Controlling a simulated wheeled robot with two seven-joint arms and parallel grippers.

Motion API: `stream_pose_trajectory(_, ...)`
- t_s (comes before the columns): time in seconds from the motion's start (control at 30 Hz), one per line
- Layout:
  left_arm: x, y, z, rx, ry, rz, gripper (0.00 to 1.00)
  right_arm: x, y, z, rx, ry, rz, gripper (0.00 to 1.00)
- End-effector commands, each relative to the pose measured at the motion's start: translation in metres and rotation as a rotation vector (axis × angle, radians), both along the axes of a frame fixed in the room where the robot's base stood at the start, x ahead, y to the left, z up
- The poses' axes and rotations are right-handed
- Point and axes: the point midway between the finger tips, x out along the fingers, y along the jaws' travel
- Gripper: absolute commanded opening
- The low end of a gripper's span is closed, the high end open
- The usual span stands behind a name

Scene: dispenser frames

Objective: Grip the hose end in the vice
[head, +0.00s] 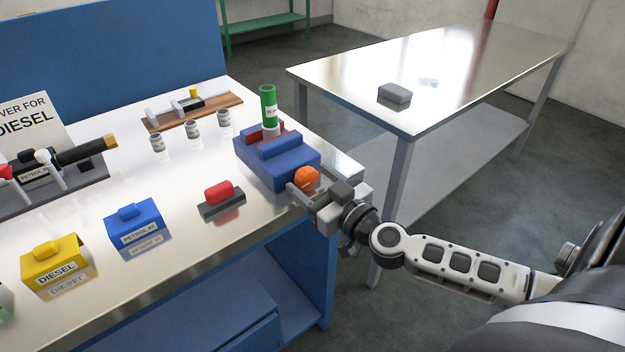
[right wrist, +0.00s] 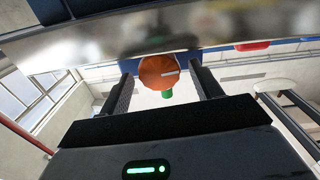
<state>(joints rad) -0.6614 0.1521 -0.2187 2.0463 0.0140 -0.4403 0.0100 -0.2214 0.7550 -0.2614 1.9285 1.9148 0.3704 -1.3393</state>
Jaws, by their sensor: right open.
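The blue vice (head: 285,165) stands at the right end of the shiny bench, with red jaw faces on top. A green cylinder with a pale label and a white lower collar, apparently the hose end (head: 268,104), stands upright at the jaws. I cannot tell whether the jaws press on it. An orange knob (head: 307,179) is on the vice's near right side. My right gripper (head: 303,188) is open at the knob. In the right wrist view the knob (right wrist: 158,72) sits between the two fingers, with a gap on each side. My left gripper is not in view.
A red-handled block (head: 219,196), a blue PETROL 95 block (head: 135,225) and a yellow DIESEL block (head: 55,266) stand along the bench front. Small cans (head: 192,129) and a wooden board (head: 195,110) are behind. A metal table (head: 440,75) bears a grey block (head: 394,93).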

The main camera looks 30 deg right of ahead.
Motion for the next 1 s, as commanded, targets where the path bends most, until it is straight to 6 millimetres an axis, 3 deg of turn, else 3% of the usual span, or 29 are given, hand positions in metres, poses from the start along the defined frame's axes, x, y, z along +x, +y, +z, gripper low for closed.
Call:
stream_pose_trajectory(0.33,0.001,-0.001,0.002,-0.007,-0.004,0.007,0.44,0.004,0.001,0.0,0.001,0.001,0.0,0.64)
stream_pose_trajectory(0.37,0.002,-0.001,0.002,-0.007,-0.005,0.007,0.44,0.004,0.001,0.0,0.001,0.001,0.0,0.59)
stream_pose_trajectory(0.5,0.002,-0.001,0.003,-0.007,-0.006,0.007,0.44,0.004,0.001,0.0,0.001,0.001,0.0,0.2)
stream_pose_trajectory(0.73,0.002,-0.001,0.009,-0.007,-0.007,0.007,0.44,0.004,0.001,0.002,0.03,0.002,-0.001,0.2)
stream_pose_trajectory(1.0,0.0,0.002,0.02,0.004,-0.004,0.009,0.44,0.005,-0.001,0.004,0.235,0.017,-0.001,0.2)
